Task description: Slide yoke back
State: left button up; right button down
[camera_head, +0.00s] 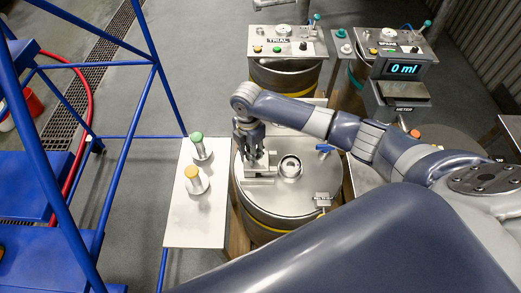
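A silver block-like bracket (259,180), which looks like the yoke, sits on the left part of the round steel lid (290,205) of the middle drum. A round metal-rimmed opening (290,167) lies just right of it, uncovered. My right gripper (252,157), on the arm reaching in from the right, points down at the bracket's upper part. Its fingers overlap the bracket, and I cannot tell whether they grip it or only stand by it. My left gripper is not in view.
A pale side table (190,230) holds a green-topped (200,146) and a yellow-topped cylinder (195,180). A blue-handled valve (324,149) and a small labelled tag (323,198) are on the lid's right. A meter display (403,69) reads 0 ml. Blue framing (125,130) stands left.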

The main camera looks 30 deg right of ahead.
jog(key=shift+w+a+r, duration=0.1)
jog(key=shift+a, duration=0.1)
jog(key=c, duration=1.2)
grip_release()
jog(key=shift+a, duration=0.1)
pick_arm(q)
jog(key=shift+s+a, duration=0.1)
pick_arm(e)
notch_tip(320, 180, up, 12)
jog(key=shift+f, duration=0.1)
